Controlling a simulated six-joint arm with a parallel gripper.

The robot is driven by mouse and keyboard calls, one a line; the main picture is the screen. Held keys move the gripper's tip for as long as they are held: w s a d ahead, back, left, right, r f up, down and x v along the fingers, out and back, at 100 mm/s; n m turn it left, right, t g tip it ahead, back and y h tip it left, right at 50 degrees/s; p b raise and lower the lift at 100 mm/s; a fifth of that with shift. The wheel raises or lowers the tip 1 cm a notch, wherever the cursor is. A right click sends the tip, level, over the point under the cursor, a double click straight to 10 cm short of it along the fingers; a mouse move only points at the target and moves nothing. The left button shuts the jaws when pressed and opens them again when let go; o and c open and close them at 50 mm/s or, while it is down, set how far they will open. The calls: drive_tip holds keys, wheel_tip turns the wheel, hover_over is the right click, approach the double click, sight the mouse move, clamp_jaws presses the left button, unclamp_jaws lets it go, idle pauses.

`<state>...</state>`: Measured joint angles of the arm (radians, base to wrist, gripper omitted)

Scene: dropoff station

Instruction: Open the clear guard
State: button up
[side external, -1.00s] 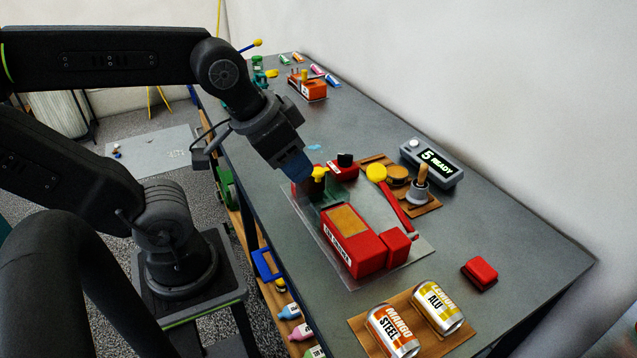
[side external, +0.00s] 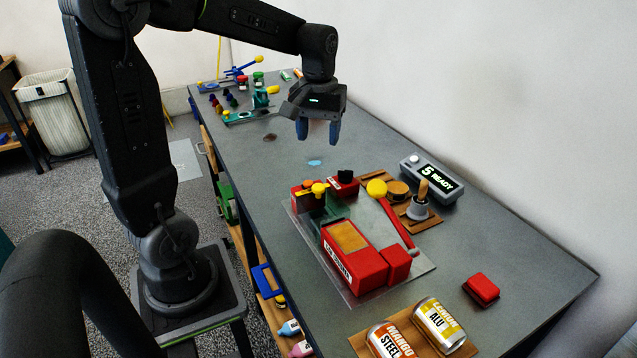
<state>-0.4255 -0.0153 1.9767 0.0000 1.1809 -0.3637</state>
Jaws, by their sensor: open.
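The red can crusher (side external: 353,262) sits on a clear base plate at the middle of the table. A greenish see-through panel (side external: 326,213), which looks like the clear guard, shows between its red body and its far red block (side external: 303,196). A yellow knob (side external: 319,188) stands at that end. I cannot tell clearly whether the guard is open or shut. My gripper (side external: 318,132) points down above the table beyond the crusher, apart from it. Its blue fingers are spread and empty.
A red lever with a yellow ball (side external: 377,188) lies along the crusher's right side.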

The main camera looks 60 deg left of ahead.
sight(318, 186)
wheel_tip(318, 186, down, 13)
drive_tip(key=shift+r, duration=0.15)
idle(0.4)
clamp_jaws()
idle(0.3)
